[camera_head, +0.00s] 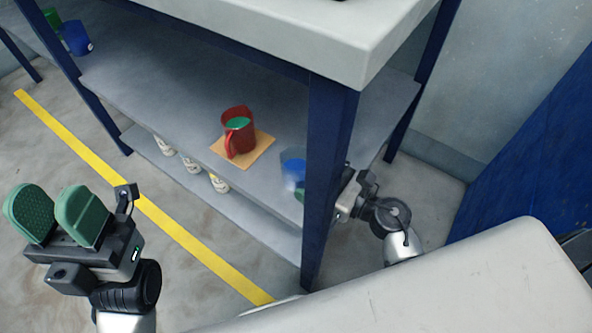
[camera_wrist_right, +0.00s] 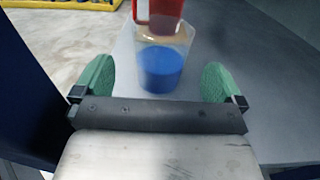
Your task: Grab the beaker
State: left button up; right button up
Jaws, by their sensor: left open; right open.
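A clear beaker with blue contents (camera_head: 292,165) stands on the middle shelf near the blue corner post, which partly hides it. In the right wrist view the beaker (camera_wrist_right: 162,66) stands upright between the green fingers. My right gripper (camera_wrist_right: 158,82) is open, with a gap on each side of the beaker and no visible contact. In the head view the right gripper (camera_head: 302,190) is mostly hidden behind the post. My left gripper (camera_head: 54,212) is open and empty over the floor at the left, away from the shelf.
A red mug with green contents (camera_head: 238,133) stands on an orange mat (camera_head: 259,146) just beyond the beaker. The blue post (camera_head: 326,180) is close to the right arm. Several white containers (camera_head: 191,165) stand on the lower shelf. Blue and green vessels (camera_head: 76,38) are at the far left.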

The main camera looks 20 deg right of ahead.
aim_at(285, 159)
jog(key=b+x, duration=0.1)
jog(key=x, duration=0.5)
jog(key=shift+d, duration=0.15)
jog(key=shift+r, duration=0.15)
jog(key=c, duration=1.1)
